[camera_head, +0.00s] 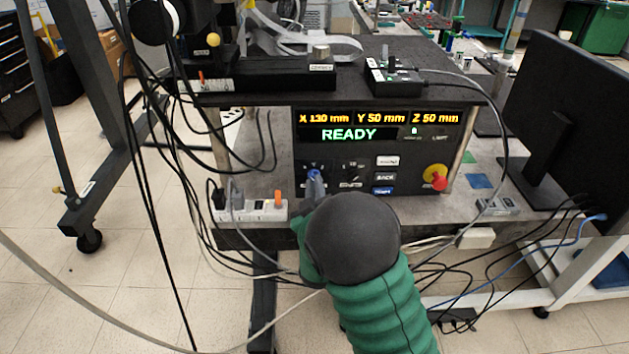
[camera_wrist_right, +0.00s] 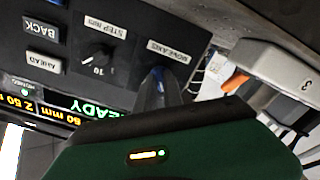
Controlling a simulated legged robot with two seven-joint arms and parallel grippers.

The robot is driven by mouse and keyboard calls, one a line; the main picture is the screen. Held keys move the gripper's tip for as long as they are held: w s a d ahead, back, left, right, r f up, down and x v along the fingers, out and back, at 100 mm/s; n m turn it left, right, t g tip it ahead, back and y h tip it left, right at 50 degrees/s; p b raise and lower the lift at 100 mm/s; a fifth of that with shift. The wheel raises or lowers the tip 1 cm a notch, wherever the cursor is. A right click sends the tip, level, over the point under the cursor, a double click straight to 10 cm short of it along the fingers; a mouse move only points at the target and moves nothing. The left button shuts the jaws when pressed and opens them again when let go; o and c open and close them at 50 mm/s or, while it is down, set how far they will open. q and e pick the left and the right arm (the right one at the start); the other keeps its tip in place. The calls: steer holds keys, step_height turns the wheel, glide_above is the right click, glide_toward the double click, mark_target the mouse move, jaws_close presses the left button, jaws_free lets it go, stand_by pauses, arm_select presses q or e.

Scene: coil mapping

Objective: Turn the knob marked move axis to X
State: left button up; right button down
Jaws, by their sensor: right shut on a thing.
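The move axis knob (camera_head: 314,173) is a small blue knob at the lower left of the black control panel (camera_head: 310,142). My right gripper (camera_head: 317,184) reaches up to it from below and is shut on it. In the wrist view the blue knob (camera_wrist_right: 158,72) shows between the grey fingertips (camera_wrist_right: 155,88), beside the MOVE AXIS label (camera_wrist_right: 168,51). The fingers cover most of the knob, and I cannot read which axis it points to. My left gripper is not in view.
The panel's display (camera_head: 350,134) reads READY, with X 130 mm, Y 50 mm, Z 50 mm above. A step knob (camera_wrist_right: 98,57) sits beside the blue knob. A red stop button (camera_head: 436,177) is at the right. A power strip (camera_head: 262,210) and loose cables lie at the left.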

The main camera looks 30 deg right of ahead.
steer(key=shift+a+f+n+p, duration=0.1)
steer(key=shift+f+n+p, duration=0.15)
steer(key=shift+n+p, duration=0.6)
steer(key=shift+n, duration=0.35)
steer(key=c, duration=1.5)
jaws_free()
steer(key=shift+o, duration=0.2)
steer(key=shift+r, duration=0.1)
steer(key=shift+r, duration=0.1)
